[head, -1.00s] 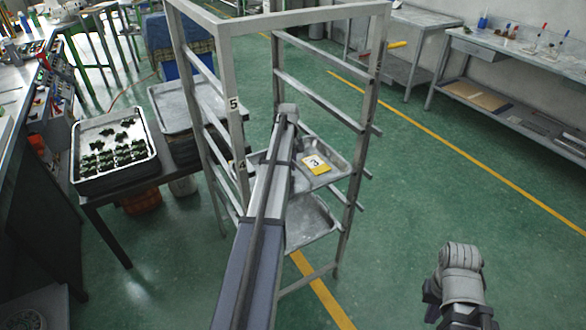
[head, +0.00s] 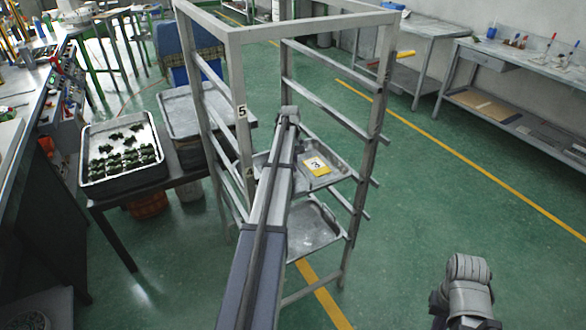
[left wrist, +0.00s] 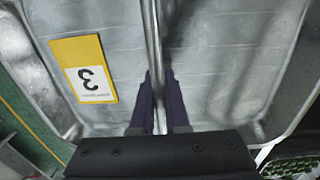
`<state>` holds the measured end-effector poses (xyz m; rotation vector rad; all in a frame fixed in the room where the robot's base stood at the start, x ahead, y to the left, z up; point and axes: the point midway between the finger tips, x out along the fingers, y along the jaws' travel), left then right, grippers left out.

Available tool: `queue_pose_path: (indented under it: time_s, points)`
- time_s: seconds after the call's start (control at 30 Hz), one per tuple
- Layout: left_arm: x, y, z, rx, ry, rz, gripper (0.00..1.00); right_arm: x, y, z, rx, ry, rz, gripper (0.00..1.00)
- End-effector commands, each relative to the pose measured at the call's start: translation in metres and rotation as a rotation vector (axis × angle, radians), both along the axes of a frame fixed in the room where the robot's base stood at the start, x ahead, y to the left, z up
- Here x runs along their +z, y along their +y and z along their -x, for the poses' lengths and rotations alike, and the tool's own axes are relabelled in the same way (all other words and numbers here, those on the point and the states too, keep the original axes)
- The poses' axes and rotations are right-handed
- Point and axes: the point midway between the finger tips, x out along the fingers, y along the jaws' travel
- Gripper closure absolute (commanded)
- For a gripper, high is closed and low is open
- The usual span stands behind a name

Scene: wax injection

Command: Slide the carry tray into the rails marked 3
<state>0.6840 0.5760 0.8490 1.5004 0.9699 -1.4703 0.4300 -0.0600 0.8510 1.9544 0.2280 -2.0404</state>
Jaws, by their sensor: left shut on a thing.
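The carry tray (head: 341,173) is a shallow grey metal tray with a yellow-edged card marked 3 (head: 317,166). In the head view it is between the posts of the metal rack (head: 240,75), above a lower tray. In the left wrist view, my left gripper (left wrist: 157,90) is shut on a thin metal bar at the tray (left wrist: 225,60), with the card (left wrist: 88,70) to the left. My left arm hides the gripper and part of the tray in the head view. I cannot tell whether the tray rests on rails. My right gripper is out of view.
The rack front post carries the marks 5 (head: 242,112) and 4 (head: 250,172). The lower tray (head: 318,232) sits in the rack below. A tray of dark green pieces (head: 90,184) stands on a bench at left. Green floor right of the rack is clear.

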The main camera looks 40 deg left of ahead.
Motion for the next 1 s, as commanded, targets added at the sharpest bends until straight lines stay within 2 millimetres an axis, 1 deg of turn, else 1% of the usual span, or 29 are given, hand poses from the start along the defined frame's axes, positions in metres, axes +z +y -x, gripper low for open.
queue_pose_path:
  time_s: [0.3,0.33,0.6,0.63,0.87,1.0]
  points:
    - [0.0002,0.0006,-0.0001,0.000,0.000,0.000,1.00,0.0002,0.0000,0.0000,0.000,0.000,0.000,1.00]
    - [0.0002,0.0005,-0.0001,0.000,0.000,0.000,0.85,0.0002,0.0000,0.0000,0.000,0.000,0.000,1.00]
    - [0.0001,0.0005,-0.0002,0.000,0.000,0.000,0.54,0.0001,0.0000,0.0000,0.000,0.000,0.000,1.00]
    - [0.0001,0.0004,-0.0001,0.000,0.000,0.000,0.52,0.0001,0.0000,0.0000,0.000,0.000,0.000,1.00]
    - [0.0000,0.0004,-0.0002,0.000,0.000,0.000,0.52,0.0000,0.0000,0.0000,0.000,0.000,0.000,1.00]
    - [0.0036,0.0004,-0.0001,0.000,0.000,0.000,0.52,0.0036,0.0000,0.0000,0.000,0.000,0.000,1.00]
